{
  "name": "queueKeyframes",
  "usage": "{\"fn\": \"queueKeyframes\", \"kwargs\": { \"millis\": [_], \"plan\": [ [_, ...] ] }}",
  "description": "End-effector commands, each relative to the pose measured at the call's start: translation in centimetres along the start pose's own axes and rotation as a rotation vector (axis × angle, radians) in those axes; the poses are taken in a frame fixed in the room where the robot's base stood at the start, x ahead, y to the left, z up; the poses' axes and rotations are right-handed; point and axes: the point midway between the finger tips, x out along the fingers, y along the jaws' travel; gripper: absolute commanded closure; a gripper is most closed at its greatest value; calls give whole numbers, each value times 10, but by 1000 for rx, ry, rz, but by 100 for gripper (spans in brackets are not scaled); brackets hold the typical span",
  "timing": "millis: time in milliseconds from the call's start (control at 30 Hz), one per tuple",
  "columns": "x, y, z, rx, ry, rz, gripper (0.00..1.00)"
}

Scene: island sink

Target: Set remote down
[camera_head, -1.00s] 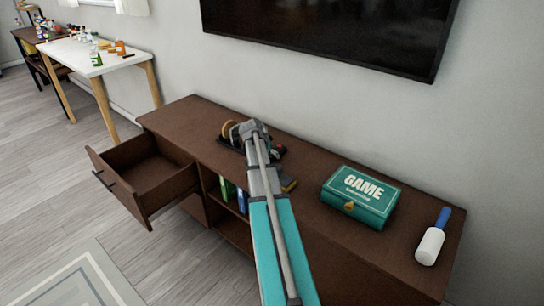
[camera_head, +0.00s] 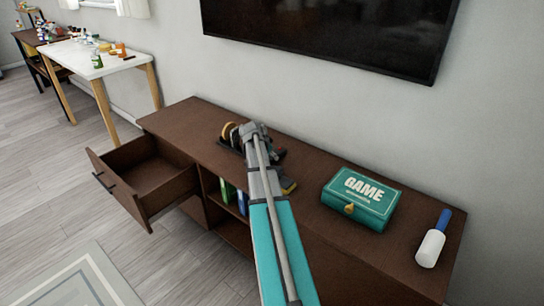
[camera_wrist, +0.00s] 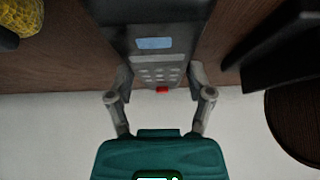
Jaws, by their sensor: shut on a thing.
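The remote (camera_wrist: 157,48) is dark grey, with a small blue screen, pale buttons and one red button. It shows at the top middle of the wrist view. My gripper (camera_wrist: 160,76) is shut on it, one finger on each side of its button end. The far end of the remote is cut off by the frame. In the head view my arm reaches over the brown cabinet (camera_head: 330,245), and my wrist hides most of the gripper and the remote. I cannot tell whether the remote touches the cabinet top.
A drawer (camera_head: 140,185) hangs open at the left. A television (camera_head: 330,30) is above.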

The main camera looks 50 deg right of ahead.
Motion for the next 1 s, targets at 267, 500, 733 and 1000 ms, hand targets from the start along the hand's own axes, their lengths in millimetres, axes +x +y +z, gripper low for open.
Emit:
{"fn": "queueKeyframes", "kwargs": {
  "millis": [267, 500, 733, 1000],
  "plan": [
    [-5, 0, -3, 0, 0, 0, 90],
    [-19, 0, -12, 0, 0, 0, 90],
    [-44, 8, -19, 0, 0, 0, 90],
    [-82, 28, -20, -1, 0, 0, 90]
  ]
}}
